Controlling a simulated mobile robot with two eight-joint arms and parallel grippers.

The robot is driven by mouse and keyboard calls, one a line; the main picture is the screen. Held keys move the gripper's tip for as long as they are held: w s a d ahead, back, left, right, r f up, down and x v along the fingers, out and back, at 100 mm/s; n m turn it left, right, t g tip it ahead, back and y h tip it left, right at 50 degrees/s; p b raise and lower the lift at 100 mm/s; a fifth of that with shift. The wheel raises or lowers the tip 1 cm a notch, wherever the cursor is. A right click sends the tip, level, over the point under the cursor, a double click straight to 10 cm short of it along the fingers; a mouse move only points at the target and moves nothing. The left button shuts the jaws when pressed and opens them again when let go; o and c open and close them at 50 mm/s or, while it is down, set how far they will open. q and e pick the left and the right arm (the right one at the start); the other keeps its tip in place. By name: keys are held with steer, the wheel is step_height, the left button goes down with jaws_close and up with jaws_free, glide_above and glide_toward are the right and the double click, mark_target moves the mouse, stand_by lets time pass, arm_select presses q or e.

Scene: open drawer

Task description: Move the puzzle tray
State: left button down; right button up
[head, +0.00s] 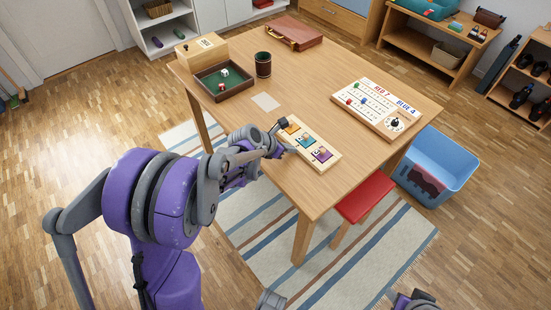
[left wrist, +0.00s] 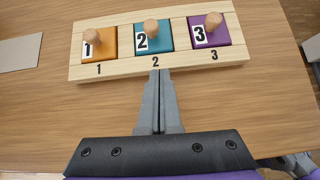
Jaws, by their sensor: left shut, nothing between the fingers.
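The puzzle tray (head: 315,139) is pale wood and lies flat on the table near its front left edge. In the left wrist view the tray (left wrist: 185,61) shows an orange piece 1 (left wrist: 106,46), a teal piece 2 (left wrist: 159,42) and a purple piece 3 (left wrist: 220,38), each with a round wooden knob. My left gripper (head: 285,150) is at the tray's near long side. In the left wrist view its fingers (left wrist: 160,75) are together and empty, pointing at the tray's near edge by the middle piece. I cannot tell whether they touch it. My right gripper's fingers are not visible.
The wooden table (head: 225,129) also holds a game board (head: 355,115), a dice tray (head: 235,91), a dark cup (head: 263,64), a card (head: 265,102) and a brown case (head: 292,40). A red stool (head: 366,196) and blue bin (head: 440,160) stand beside it. The tabletop's middle is clear.

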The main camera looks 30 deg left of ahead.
arm_select(q)
steer(key=w+d, duration=0.2)
steer(key=w, duration=0.3)
steer(key=w+d+b, duration=0.1)
steer(key=w+d, duration=0.1)
steer(key=w, duration=0.3)
steer(key=w+d+b, duration=0.1)
steer(key=w+d, duration=0.2)
steer(key=w, duration=0.2)
steer(key=shift+w, duration=0.4)
